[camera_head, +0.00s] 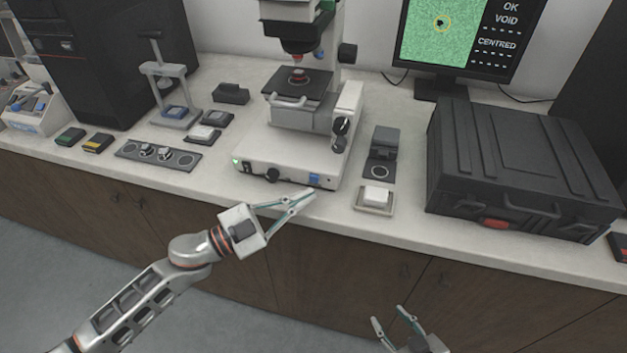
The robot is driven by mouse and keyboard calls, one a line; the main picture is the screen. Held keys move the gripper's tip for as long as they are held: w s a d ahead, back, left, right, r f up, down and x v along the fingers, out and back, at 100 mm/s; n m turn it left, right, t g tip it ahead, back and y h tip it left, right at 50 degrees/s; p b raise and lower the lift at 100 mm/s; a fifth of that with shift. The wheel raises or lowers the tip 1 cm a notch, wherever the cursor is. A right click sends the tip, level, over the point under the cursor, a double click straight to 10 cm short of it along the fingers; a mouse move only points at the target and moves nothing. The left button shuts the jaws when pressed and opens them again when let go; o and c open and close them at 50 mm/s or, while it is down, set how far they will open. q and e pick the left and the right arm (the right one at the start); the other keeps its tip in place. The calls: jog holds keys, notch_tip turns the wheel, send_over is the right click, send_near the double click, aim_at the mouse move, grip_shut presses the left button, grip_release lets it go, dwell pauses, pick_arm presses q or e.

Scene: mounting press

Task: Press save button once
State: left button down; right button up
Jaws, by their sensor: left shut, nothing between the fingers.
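The white microscope-like instrument (290,150) stands on the counter, with a small blue button (314,180) at the right of its front panel. A white rocker-like block (376,196) sits in a pale holder right of the instrument. No label reading "save" is legible, so I cannot tell which one is the save button. My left gripper (310,194) is shut and empty, its tips just in front of and below the blue button; contact cannot be made out. My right gripper (387,314) is open and empty, low in front of the cabinets.
A monitor (459,40) shows a green image with "OK", "VOID" and "CENTRED". A large black case (515,165) stands at the right. A small dark stand (382,152) is right of the instrument. A press frame (165,82) and a strip of parts (157,155) are left.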

pick_arm(q)
jog(key=shift+w+d, duration=0.25)
jog(key=shift+w, duration=0.45)
jog(key=shift+w, duration=0.1)
dwell(1.0)
jog(key=shift+w+d, duration=0.1)
jog(key=shift+w, duration=0.2)
jog(key=shift+w+d, duration=0.1)
jog(key=shift+w, duration=0.25)
dwell(0.6)
jog(key=shift+s, duration=0.1)
jog(key=shift+s+a+r+p, duration=0.1)
jog(key=shift+s+a+p, duration=0.1)
jog(key=shift+s+p, duration=0.3)
jog(key=shift+s, duration=0.15)
jog(key=shift+s, duration=0.1)
